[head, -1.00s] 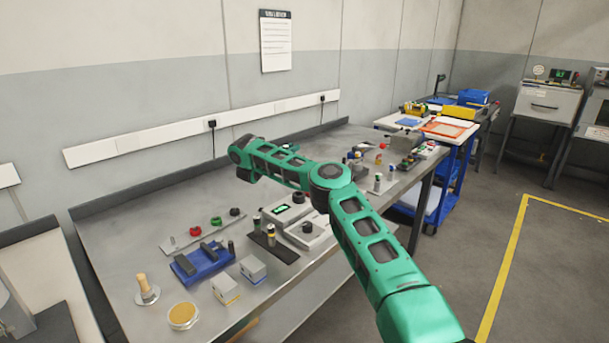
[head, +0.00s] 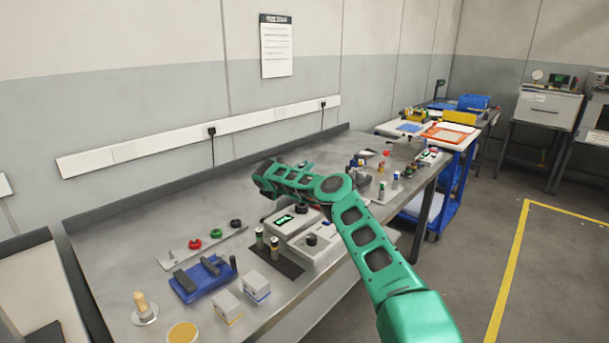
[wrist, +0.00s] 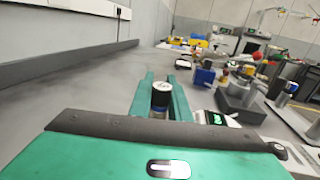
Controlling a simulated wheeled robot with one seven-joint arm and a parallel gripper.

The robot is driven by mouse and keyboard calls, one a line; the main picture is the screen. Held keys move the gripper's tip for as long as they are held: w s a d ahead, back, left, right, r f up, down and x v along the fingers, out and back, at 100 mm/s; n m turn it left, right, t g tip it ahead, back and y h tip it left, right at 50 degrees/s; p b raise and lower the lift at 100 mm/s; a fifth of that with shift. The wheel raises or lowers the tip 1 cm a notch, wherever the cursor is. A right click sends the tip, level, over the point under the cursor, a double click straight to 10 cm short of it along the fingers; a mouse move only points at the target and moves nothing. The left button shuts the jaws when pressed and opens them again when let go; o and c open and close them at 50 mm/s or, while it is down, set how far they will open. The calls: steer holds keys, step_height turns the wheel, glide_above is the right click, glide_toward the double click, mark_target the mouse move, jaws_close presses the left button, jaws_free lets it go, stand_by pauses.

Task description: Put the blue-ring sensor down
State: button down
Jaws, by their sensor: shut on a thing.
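The blue-ring sensor (wrist: 160,97) is a small dark cylinder with a pale top and blue low on its body. In the wrist view it stands between the two green fingers of my gripper (wrist: 162,92), which is shut on it. Its lower end is hidden behind my gripper's body, so I cannot tell whether it touches the bench. In the head view my green arm reaches over the back of the grey bench (head: 130,225), and the gripper and sensor are hidden behind it.
Right of my gripper are a box with a lit green display (wrist: 215,119) and a grey block with cylinders (wrist: 240,98). The bench left of my gripper is clear up to its raised back edge (wrist: 60,62). A blue fixture (head: 202,278) stands at the front.

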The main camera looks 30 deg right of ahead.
steer(key=shift+f, duration=1.25)
steer(key=shift+f, duration=0.1)
steer(key=c, duration=1.7)
jaws_free()
steer(key=shift+o, duration=0.2)
